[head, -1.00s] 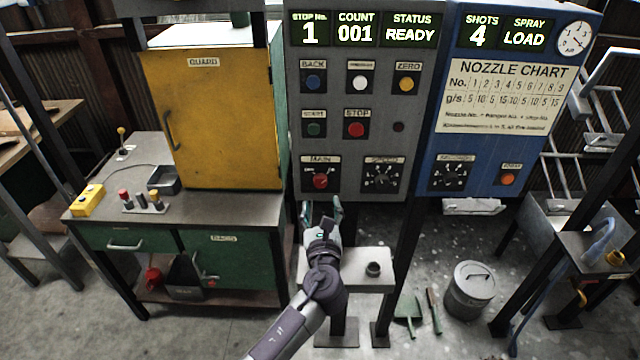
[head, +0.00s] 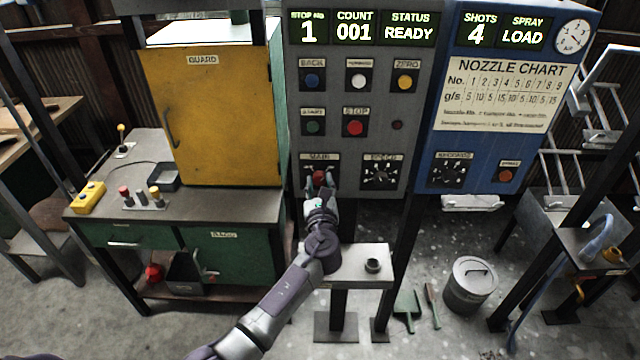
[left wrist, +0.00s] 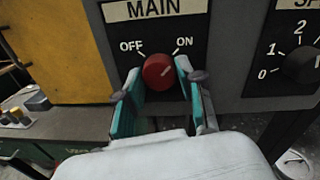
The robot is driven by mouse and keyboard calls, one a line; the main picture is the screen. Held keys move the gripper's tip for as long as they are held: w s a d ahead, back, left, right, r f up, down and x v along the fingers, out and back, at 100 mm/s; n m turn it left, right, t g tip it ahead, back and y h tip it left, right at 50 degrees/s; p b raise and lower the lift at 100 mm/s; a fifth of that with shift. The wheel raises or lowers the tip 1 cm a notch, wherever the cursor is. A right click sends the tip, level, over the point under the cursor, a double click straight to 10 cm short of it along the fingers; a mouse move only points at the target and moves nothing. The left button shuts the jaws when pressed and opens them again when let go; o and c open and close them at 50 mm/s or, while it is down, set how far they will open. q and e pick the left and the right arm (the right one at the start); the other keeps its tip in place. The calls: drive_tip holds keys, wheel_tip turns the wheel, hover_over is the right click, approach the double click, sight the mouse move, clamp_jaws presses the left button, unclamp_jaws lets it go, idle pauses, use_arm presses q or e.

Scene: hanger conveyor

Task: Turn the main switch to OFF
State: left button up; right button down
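The main switch is a red round knob (head: 319,177) on the grey panel (head: 345,190), under the MAIN label. In the left wrist view the knob (left wrist: 159,71) shows between OFF at upper left and ON at upper right, and its pale mark points toward ON. My left gripper (head: 320,186) is at the knob in the head view. In the left wrist view the left gripper (left wrist: 160,88) is open, with one teal finger on each side of the knob's lower part. Whether the fingers touch it I cannot tell. My right gripper is not in view.
The speed dial (head: 381,174) sits right of the main switch, and the red STOP button (head: 354,128) is above. A small stand (head: 350,262) with a dark cup is below the panel. The yellow guard cabinet (head: 210,120) stands to the left.

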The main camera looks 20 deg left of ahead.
use_arm(q)
drive_tip(key=c, duration=0.6)
drive_tip(key=shift+o, duration=0.2)
drive_tip(key=shift+n, duration=0.3)
drive_tip(key=n+b, duration=0.1)
drive_tip(key=n, duration=0.1)
drive_tip(key=shift+f+n+b, duration=0.15)
drive_tip(key=shift+n+b, duration=0.15)
drive_tip(key=shift+b, duration=0.1)
drive_tip(key=n+b, duration=0.2)
drive_tip(key=n, duration=0.2)
drive_tip(key=n+b, duration=0.2)
drive_tip(key=n, duration=0.3)
drive_tip(key=shift+n+h+b, duration=0.3)
drive_tip(key=shift+h+b, duration=0.1)
drive_tip(key=n+b, duration=0.1)
drive_tip(key=n, duration=0.3)
drive_tip(key=shift+r+b, duration=0.2)
drive_tip(key=shift+b, duration=0.2)
drive_tip(key=shift+n, duration=0.4)
